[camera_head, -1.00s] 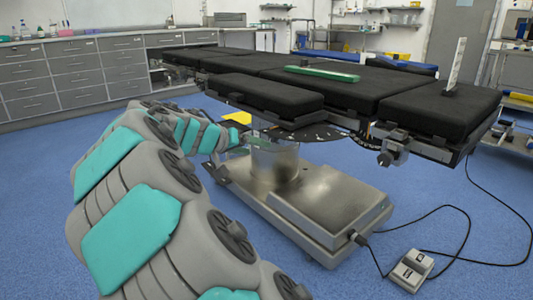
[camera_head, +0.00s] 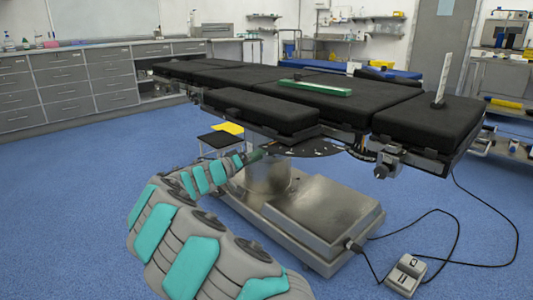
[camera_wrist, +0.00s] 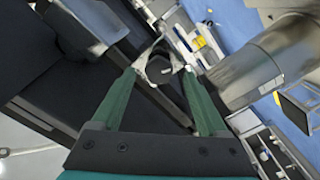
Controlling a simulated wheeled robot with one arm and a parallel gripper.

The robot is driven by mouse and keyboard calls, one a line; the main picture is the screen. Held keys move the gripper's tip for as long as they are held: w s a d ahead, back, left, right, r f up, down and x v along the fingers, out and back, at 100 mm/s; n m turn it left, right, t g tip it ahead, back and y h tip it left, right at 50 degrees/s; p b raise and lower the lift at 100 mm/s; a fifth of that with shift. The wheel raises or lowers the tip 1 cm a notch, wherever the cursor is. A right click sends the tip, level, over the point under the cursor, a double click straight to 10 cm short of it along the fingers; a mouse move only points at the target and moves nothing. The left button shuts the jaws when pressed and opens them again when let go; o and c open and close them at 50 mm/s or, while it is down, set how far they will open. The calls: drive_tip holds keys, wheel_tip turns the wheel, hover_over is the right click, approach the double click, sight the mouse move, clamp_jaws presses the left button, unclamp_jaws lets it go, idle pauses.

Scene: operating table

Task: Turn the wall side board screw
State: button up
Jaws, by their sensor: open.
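The operating table with black pads (camera_head: 262,107) stands in the middle of the head view. A metal clamp with a knob (camera_head: 386,164) hangs on the table's near side, right of my arm. I cannot make out the wall side board screw.
The table's steel base (camera_head: 312,215) stands right of my arm. A foot pedal (camera_head: 407,272) with a cable lies on the blue floor. A green bar (camera_head: 315,88) and an upright white piece (camera_head: 443,77) are on the pads. Grey drawer cabinets (camera_head: 68,82) line the back left.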

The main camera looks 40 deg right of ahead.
drive_tip(key=shift+d, duration=1.35)
drive_tip(key=shift+c, duration=0.4)
clamp_jaws()
